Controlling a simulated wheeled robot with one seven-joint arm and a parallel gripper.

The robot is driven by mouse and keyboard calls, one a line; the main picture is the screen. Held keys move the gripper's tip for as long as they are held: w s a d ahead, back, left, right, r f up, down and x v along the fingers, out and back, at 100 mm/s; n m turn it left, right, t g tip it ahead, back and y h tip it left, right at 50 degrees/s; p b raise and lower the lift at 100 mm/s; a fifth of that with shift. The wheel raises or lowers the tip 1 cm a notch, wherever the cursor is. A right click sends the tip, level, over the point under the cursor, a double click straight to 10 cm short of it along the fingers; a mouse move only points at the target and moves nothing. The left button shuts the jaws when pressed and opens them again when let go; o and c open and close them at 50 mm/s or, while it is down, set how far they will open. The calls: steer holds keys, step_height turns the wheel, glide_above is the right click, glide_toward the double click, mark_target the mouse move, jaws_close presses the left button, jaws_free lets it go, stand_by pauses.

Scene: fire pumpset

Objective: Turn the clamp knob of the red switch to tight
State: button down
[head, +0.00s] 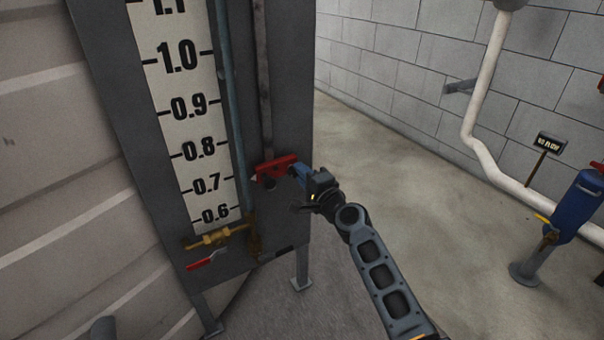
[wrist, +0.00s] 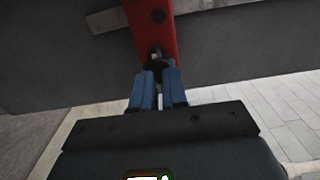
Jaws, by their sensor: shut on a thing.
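The red switch (head: 276,168) is mounted on the dark grey gauge panel, beside the lower part of the level scale. It also shows at the top of the wrist view (wrist: 150,28). The dark clamp knob (wrist: 156,64) is at the switch's near end, partly hidden by the blue fingertips. My gripper (wrist: 158,86) is shut on this knob, with a finger on each side of it. In the head view my gripper (head: 299,174) reaches the switch from the right, and I cannot make out the held knob there.
The level scale (head: 184,110) and a vertical tube stand left of the switch. A brass valve with a red lever (head: 206,260) is below it. A white pipe (head: 484,100) and a blue post (head: 575,207) stand at the right. The floor between is clear.

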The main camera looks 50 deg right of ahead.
steer(key=c, duration=1.2)
jaws_free()
steer(key=shift+o, duration=0.2)
steer(key=shift+s, duration=0.1)
steer(key=v, duration=0.7)
steer(key=shift+s, duration=0.35)
steer(key=shift+a, duration=0.1)
